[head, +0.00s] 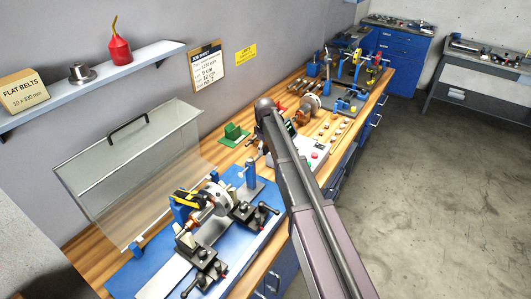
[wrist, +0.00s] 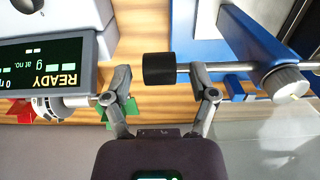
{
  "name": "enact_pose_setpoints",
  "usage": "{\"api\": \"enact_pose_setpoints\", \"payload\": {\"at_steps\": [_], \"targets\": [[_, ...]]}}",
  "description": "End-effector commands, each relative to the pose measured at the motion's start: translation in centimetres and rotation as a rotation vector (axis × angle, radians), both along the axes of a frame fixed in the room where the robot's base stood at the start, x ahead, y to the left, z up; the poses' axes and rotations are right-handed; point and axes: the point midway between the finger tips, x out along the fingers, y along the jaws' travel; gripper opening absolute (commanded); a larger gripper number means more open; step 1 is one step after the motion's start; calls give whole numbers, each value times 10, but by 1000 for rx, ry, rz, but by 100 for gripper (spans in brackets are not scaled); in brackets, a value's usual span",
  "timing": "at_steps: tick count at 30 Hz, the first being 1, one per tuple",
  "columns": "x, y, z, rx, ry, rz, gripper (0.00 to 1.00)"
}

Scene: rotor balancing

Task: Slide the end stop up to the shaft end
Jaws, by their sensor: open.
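In the wrist view, the end stop shows as a black cylindrical tip (wrist: 158,69) on a thin steel rod (wrist: 232,67). The rod runs right to a blue post with a grey knurled knob (wrist: 287,83). My gripper (wrist: 163,74) is open, one finger on each side of the black tip in the picture. The right finger overlaps the rod; I cannot tell whether it touches. In the head view, a blue post (head: 251,173) stands beyond the rotor disc (head: 218,195) on the balancing stand. My arm hides my fingers there. I cannot make out the shaft end in the wrist view.
A display unit reading READY (wrist: 50,75) is close at the left of the wrist view. A green block (head: 235,133) lies near the wall. A clear hinged guard (head: 130,170) stands behind the blue base plate (head: 130,278). Tools and parts fill the far bench.

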Motion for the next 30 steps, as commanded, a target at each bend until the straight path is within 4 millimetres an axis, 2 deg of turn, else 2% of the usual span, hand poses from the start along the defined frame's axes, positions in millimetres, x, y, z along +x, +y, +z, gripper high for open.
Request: {"api": "enact_pose_setpoints", "payload": {"at_steps": [14, 17, 21, 22, 26, 30], "targets": [[0, 0, -4, 0, 0, 0, 74], [0, 0, -4, 0, 0, 0, 48], [0, 0, -4, 0, 0, 0, 6], [0, 0, -4, 0, 0, 0, 0], [0, 0, -4, 0, 0, 0, 0], [-11, 6, -4, 1, 1, 2, 0]]}}
